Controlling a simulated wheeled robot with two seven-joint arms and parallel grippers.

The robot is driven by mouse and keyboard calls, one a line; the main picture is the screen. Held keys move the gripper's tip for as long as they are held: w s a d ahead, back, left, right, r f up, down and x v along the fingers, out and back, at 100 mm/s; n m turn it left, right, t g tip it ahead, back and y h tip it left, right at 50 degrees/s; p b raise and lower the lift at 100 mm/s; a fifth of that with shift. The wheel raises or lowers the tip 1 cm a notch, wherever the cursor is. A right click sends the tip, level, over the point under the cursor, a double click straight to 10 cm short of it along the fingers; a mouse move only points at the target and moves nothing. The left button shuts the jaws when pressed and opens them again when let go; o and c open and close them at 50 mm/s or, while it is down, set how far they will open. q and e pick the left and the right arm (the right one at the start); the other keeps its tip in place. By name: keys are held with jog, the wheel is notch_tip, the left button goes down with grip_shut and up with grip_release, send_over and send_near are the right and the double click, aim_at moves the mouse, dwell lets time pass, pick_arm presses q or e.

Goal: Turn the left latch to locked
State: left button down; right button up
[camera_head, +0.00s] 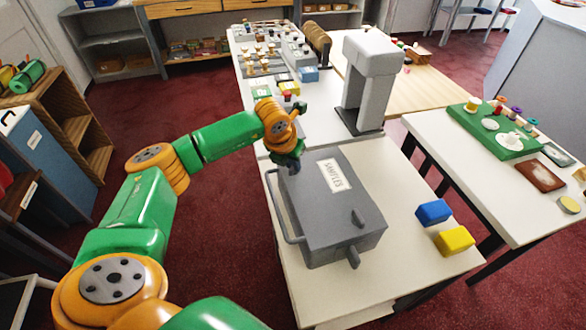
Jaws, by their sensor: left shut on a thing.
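A grey case (335,232) with a "SAMPLES" label (333,175) lies closed on a white counter. A bar handle (275,208) runs along its left side. One dark grey latch (353,257) sticks out at the case's near end, and a small grey knob (357,217) stands on the lid. My left gripper (291,164) is at the far left corner of the case, with its dark fingers shut. The left latch appears to be between them, but the fingers hide it, so its angle cannot be told. My right gripper is out of view.
A blue block (433,211) and a yellow block (454,240) lie right of the case. A grey stand (368,85) rises behind it. Small items crowd the counter's far end. A side table (450,160) at right holds a green board (497,130).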

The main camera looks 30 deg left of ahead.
pick_arm(q)
jog(key=m, duration=0.1)
jog(key=m+h+b, duration=0.1)
jog(key=shift+a+f+m, duration=0.15)
jog(key=shift+m, duration=0.25)
jog(key=shift+m+h+b, duration=0.4)
jog(key=shift+m, duration=0.5)
jog(key=shift+a+m+g+h, duration=0.1)
jog(key=shift+m+g+h, duration=0.25)
jog(key=shift+m, duration=0.75)
jog(key=shift+m+g+h, duration=0.15)
jog(key=shift+m+h, duration=0.3)
jog(key=shift+m, duration=0.65)
jog(key=c, duration=0.9)
grip_release()
jog(key=shift+w, duration=0.1)
